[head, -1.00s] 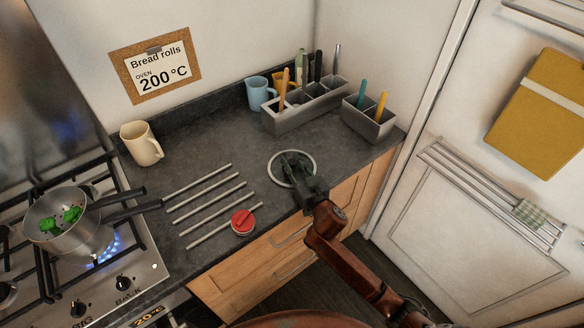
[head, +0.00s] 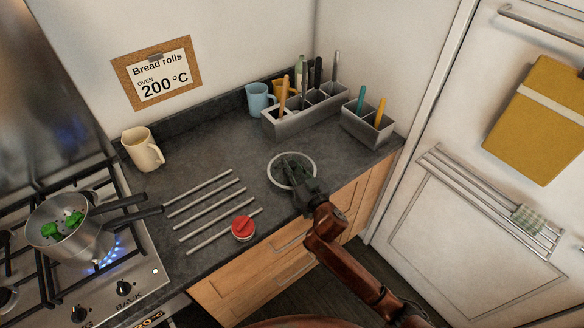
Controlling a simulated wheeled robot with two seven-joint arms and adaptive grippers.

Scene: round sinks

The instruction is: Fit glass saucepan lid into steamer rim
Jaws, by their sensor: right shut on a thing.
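The glass saucepan lid (head: 275,179) is a clear disc with a pale metal rim, over the counter at the middle of the view. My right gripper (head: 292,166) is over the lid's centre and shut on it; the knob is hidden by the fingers. I cannot tell whether the lid touches the counter or is just above it. The steamer (head: 47,212) sits on a pan (head: 88,245) on the lit hob at the left, open at the top, with green pieces inside. Two dark handles point right from them. My left gripper is not in view.
Metal rods (head: 213,208) lie on the counter between hob and lid, with a red-topped timer (head: 243,228) near the front edge. A cream mug (head: 142,149) stands beside the hob. Utensil holders (head: 305,115) and a blue mug (head: 258,98) stand at the back. Blue flame burns under the pan.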

